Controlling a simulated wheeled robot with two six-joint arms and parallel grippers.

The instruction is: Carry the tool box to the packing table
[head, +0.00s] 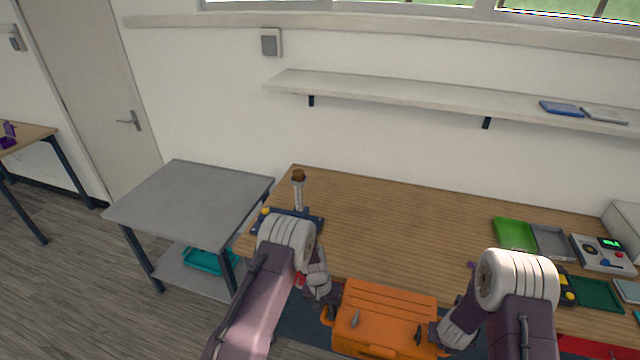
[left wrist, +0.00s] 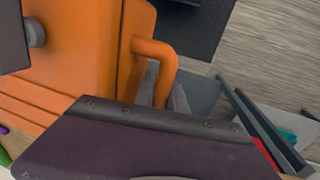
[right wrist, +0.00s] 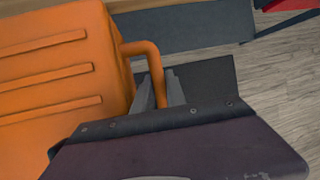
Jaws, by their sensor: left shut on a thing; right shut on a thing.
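The tool box (head: 384,318) is orange with a side handle at each end and dark latches on it. In the head view it is at the bottom middle, at the near edge of the wooden table. My left gripper (head: 326,300) is shut on its left handle, which shows in the left wrist view (left wrist: 156,50). My right gripper (head: 440,338) is at its right end; in the right wrist view the fingers (right wrist: 163,92) are shut on the other handle (right wrist: 147,50). The box's underside is hidden.
A long wooden table (head: 400,215) stands against the wall, with trays (head: 513,233) and a control box (head: 602,254) at its right. A bare grey table (head: 190,193) stands at the left, with a teal bin (head: 205,260) on its lower shelf. Floor (head: 75,290) is clear at left.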

